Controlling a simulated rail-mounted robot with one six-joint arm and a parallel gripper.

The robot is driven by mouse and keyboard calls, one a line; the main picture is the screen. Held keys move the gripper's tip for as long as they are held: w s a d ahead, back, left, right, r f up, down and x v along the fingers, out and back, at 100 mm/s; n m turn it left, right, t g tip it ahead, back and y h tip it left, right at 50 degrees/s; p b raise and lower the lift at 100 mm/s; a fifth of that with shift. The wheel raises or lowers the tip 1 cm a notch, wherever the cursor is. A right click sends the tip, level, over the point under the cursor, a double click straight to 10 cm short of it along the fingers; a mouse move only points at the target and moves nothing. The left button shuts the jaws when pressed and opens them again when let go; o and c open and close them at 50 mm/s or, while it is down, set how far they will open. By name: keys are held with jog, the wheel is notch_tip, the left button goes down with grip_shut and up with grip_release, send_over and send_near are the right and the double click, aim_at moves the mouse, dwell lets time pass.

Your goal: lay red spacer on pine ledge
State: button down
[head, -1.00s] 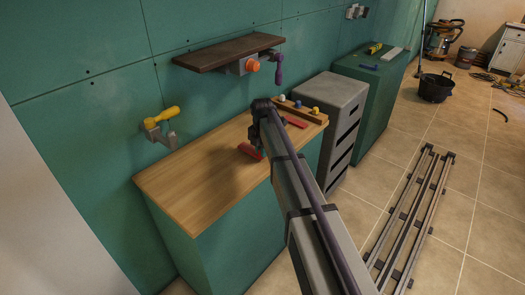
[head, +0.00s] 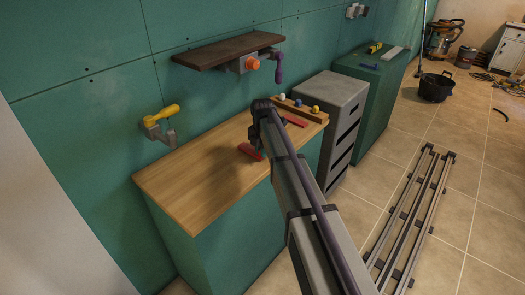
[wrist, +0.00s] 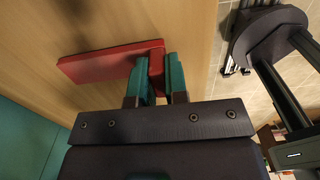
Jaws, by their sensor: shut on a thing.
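A red spacer (head: 249,152) is held by one end in my gripper (wrist: 158,62). In the wrist view the flat red spacer (wrist: 105,65) reaches out to the left from between the two teal fingers, which are shut on it. Light wood, perhaps the pine ledge, forms the top (head: 190,180) of a green cabinet. The spacer is over this top, toward its right part; I cannot tell whether it touches the wood. My arm hides part of the gripper in the head view.
Another red piece (head: 296,121) lies near a strip with coloured knobs (head: 299,105) at the top's right end. A dark wall shelf (head: 228,50) and a yellow-handled clamp (head: 160,124) project from the green wall. A grey drawer unit (head: 335,95) stands right. The top's left part is clear.

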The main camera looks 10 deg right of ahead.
jog(key=shift+f, duration=0.25)
jog(key=c, duration=1.1)
grip_release()
jog(key=shift+r, duration=0.1)
jog(key=shift+o, duration=0.2)
notch_tip(320, 180, up, 11)
jog(key=p, duration=1)
jog(key=shift+p, duration=0.3)
jog(key=m, duration=0.3)
jog(key=shift+s, duration=0.15)
jog(key=s+a+m, duration=0.3)
jog(key=s+m, duration=1.9)
jog(key=s, duration=0.7)
jog(key=shift+s, duration=0.35)
